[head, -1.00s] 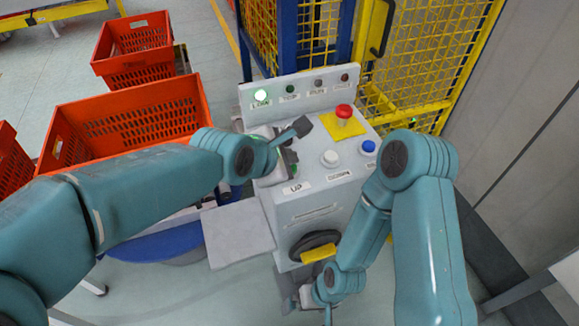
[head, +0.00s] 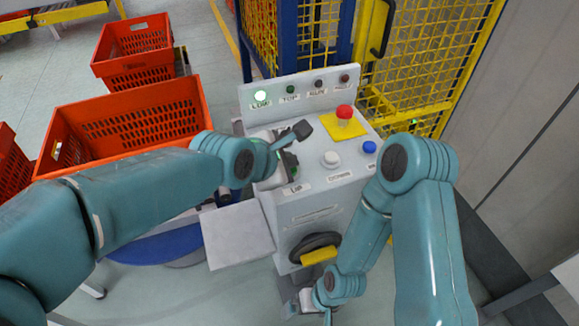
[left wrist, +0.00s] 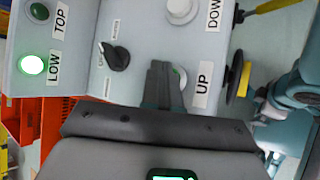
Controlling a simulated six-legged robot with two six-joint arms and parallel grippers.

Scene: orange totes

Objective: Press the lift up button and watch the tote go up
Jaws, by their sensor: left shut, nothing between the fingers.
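The grey control console (head: 318,208) stands in the middle of the head view. My left gripper (head: 291,168) is shut and empty, low over the console's left side by the UP label (head: 297,188). In the left wrist view its closed fingers (left wrist: 162,72) overlap the UP button (left wrist: 181,78), of which only a pale edge with some green shows. I cannot tell whether they touch it. The LOW lamp (head: 261,97) glows; the TOP lamp (head: 290,89) is dark green. A large orange tote (head: 130,120) is at the left, partly behind my left arm. My right gripper (head: 312,300) hangs low before the console, its fingers unclear.
A red emergency stop (head: 344,113), a white DOWN button (head: 331,159) and a blue button (head: 370,147) are on the panel. The left wrist view shows a black selector (left wrist: 116,56) beside the fingers. A yellow mesh fence (head: 420,60) stands behind. Another orange tote (head: 133,45) is farther back.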

